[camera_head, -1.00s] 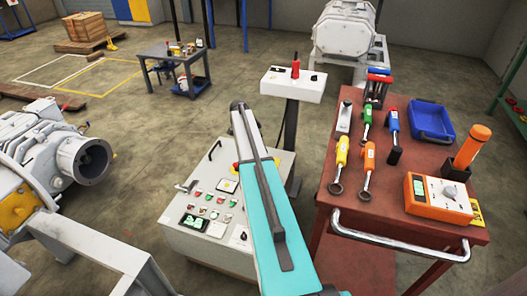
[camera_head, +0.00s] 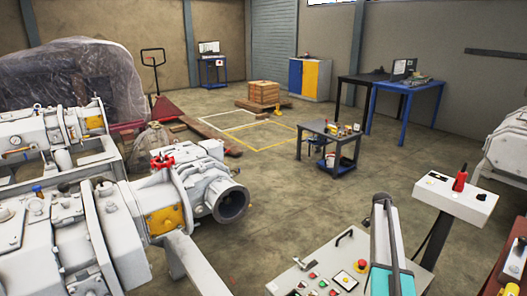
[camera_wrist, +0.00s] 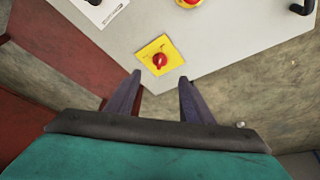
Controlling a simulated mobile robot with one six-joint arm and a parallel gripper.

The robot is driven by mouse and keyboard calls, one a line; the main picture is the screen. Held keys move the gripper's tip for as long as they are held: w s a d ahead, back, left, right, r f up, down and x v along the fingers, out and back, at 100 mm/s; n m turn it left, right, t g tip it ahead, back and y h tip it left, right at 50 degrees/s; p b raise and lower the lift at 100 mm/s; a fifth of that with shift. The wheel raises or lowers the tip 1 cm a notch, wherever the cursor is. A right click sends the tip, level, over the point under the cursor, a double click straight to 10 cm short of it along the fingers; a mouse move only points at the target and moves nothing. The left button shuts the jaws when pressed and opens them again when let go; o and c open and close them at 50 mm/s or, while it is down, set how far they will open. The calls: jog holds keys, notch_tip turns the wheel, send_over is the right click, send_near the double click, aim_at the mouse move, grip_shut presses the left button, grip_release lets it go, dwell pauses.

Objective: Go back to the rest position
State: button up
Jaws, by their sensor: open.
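My gripper (camera_wrist: 159,82) is open and empty in the wrist view, its two dark fingers apart. Beyond the fingertips is a light grey control panel (camera_wrist: 120,45) with a red knob (camera_wrist: 160,60) on a yellow plate. In the head view my teal and grey arm (camera_head: 388,255) reaches up at the lower right, in front of the control cabinet (camera_head: 300,268) with its coloured buttons. The fingers cannot be made out in that view.
A pedestal with a white box and red handle (camera_head: 460,180) stands right of my arm. A grey pump (camera_head: 95,240) fills the lower left. A dark side table (camera_head: 330,133) stands further back. Open floor (camera_head: 290,200) lies between them.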

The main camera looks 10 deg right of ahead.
jog(key=s+a+f+n+y, duration=0.1)
jog(key=a+n, duration=0.4)
jog(key=a, duration=0.8)
jog(key=s+a+f+n+t+y, duration=0.1)
jog(key=s+a+f+n, duration=0.3)
jog(key=a, duration=1)
jog(key=s+a+f+n+y, duration=0.1)
jog(key=s+a+f+n, duration=0.2)
jog(key=a+n, duration=0.4)
jog(key=shift+s+a+f+t, duration=0.15)
jog(key=shift+a+f, duration=0.1)
jog(key=shift+a, duration=1.5)
jog(key=shift+a+f+t, duration=0.15)
jog(key=shift+a+f, duration=0.1)
jog(key=shift+a, duration=1.45)
jog(key=s+a+f+n+y, duration=0.1)
jog(key=s+a+n, duration=0.55)
jog(key=a, duration=0.45)
jog(key=s+f+g+p, duration=0.1)
jog(key=s+f, duration=0.3)
jog(key=s, duration=0.4)
jog(key=s+f+g+p, duration=0.2)
jog(key=s+f, duration=0.3)
jog(key=s, duration=0.4)
jog(key=s+f+m+g+p, duration=0.1)
jog(key=s+f, duration=0.3)
jog(key=s, duration=0.4)
jog(key=shift+s+d+f+g+p, duration=0.3)
jog(key=shift+s+g+p, duration=0.15)
jog(key=shift+g, duration=0.35)
